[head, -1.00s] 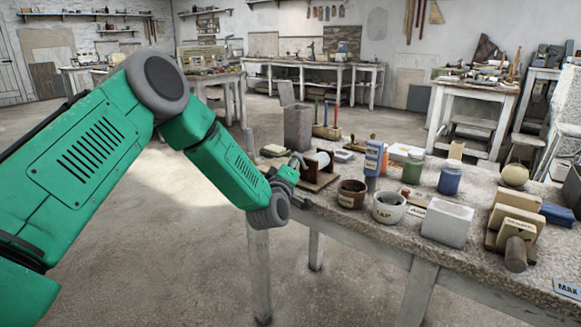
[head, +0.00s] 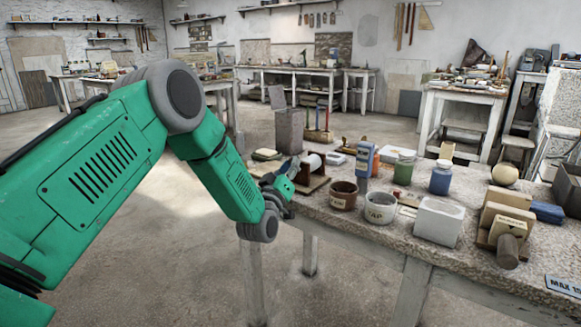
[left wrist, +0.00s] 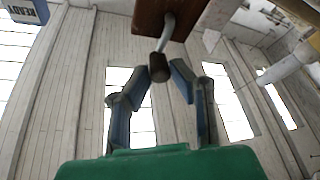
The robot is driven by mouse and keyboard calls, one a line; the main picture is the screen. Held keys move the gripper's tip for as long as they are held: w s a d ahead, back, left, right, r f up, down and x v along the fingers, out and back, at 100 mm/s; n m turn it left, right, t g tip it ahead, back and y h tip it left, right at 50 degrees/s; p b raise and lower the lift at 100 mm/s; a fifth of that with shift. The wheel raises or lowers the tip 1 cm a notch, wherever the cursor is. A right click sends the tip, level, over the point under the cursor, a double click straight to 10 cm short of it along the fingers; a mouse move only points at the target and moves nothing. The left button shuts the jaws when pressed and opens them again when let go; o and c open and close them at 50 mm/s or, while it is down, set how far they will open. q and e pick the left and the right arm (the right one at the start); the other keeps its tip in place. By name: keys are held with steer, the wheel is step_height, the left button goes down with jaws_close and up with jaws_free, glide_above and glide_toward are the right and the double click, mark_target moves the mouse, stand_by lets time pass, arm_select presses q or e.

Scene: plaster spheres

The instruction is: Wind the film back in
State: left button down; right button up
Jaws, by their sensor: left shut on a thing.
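The film winder is a brown wooden stand (head: 314,184) with a pale roll (head: 312,162) on it, at the table's left end in the head view. My left gripper (head: 288,174) is at the stand's left side. In the left wrist view the winder's wooden side (left wrist: 176,14) is at the top, with a bent metal crank (left wrist: 167,32) ending in a dark knob (left wrist: 159,67). The blue-grey fingers of my left gripper (left wrist: 163,72) close around this knob. The film's free end cannot be made out. My right gripper is out of view.
A brown pot (head: 343,195), a white pot marked TAP (head: 380,207) and a blue upright device (head: 364,160) stand right of the winder.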

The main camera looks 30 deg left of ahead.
arm_select(q)
steer(key=shift+s+f, duration=0.1)
steer(key=shift+f, duration=0.35)
steer(key=c, duration=1.7)
jaws_free()
steer(key=shift+a, duration=0.1)
steer(key=shift+a+r, duration=0.1)
steer(key=shift+s, duration=0.2)
steer(key=v, duration=1.1)
steer(key=shift+s+f, duration=0.15)
steer(key=shift+f, duration=0.1)
